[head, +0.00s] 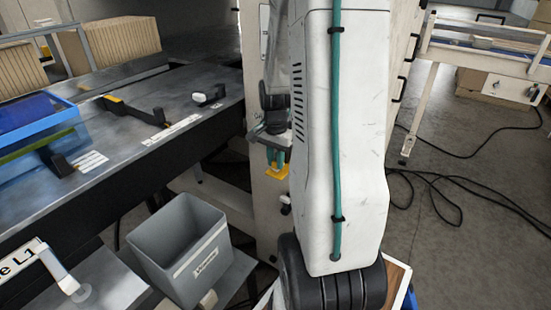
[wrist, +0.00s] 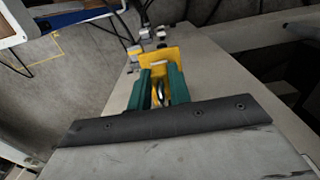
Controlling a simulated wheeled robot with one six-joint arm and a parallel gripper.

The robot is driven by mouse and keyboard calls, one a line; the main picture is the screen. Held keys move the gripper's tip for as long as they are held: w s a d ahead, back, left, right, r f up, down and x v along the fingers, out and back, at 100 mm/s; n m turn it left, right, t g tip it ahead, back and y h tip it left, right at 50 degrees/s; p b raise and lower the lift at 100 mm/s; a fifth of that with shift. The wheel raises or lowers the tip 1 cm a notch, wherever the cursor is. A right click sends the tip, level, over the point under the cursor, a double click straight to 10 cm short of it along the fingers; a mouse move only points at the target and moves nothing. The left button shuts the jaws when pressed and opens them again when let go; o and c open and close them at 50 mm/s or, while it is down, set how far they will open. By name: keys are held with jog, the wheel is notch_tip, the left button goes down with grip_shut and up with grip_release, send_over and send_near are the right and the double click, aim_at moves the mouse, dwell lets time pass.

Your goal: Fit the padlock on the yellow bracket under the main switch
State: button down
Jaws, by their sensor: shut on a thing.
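My gripper (head: 276,158) has green fingers and is at the cream cabinet post, just above the yellow bracket (head: 276,172). In the wrist view my gripper (wrist: 159,76) is shut on the padlock (wrist: 159,93), of which a small shiny curved metal part shows between the fingers. The yellow bracket (wrist: 160,56) stands directly beyond the fingertips, with a pale slot or bar across it. I cannot tell whether the padlock touches the bracket or passes through it. In the head view my arm hides much of the post, and I cannot make out the main switch.
A grey bin (head: 180,250) stands at lower left, beside the long metal bench (head: 130,125) with a blue tray (head: 35,120). Black cables (head: 450,180) lie on the floor at right. Small grey fittings (wrist: 145,38) sit near the bracket in the wrist view.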

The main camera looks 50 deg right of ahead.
jog(key=c, duration=1.2)
grip_release()
notch_tip(320, 180, up, 8)
jog(key=shift+f, duration=0.15)
